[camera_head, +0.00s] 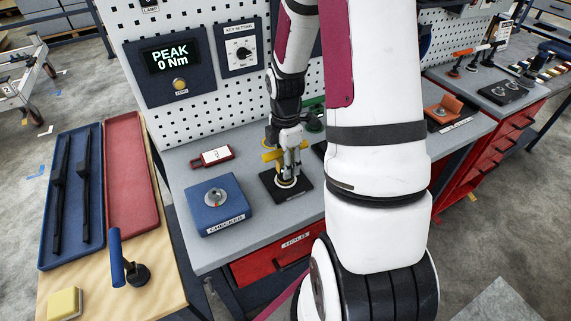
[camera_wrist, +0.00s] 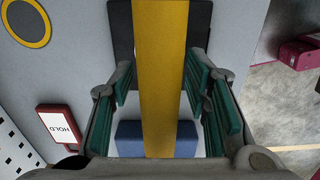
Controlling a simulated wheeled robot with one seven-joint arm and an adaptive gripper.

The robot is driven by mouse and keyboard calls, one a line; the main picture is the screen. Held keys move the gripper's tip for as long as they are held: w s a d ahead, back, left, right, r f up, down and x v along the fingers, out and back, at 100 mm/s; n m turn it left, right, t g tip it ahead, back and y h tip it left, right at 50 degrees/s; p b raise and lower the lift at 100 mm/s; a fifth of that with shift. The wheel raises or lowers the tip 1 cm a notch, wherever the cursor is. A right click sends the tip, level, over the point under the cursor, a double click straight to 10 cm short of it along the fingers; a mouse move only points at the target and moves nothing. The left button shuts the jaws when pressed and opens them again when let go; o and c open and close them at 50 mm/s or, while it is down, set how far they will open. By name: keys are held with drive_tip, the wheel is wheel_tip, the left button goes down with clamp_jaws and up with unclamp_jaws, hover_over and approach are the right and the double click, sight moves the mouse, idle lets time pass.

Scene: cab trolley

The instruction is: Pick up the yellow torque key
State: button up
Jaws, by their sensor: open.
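The yellow torque key (camera_head: 271,155) stands upright on a black pad (camera_head: 297,196) on the grey bench in the head view. My gripper (camera_head: 288,158) is over it from above, pointing down, and partly hides it. In the wrist view the yellow bar of the key (camera_wrist: 160,90) runs top to bottom between my fingers. The teal finger pads stand on both sides of the bar, with gaps between them and it. My gripper is open and does not hold the key. The key's lower part is hidden in the wrist view.
The blue checker box (camera_head: 215,204) stands left of the pad. A red-edged HOLD tag (camera_head: 211,156) lies behind it. The pegboard (camera_head: 205,105) rises at the back. A side table at left carries a blue tray (camera_head: 72,200) and a red tray (camera_head: 130,175).

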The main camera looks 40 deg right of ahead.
clamp_jaws()
idle(0.4)
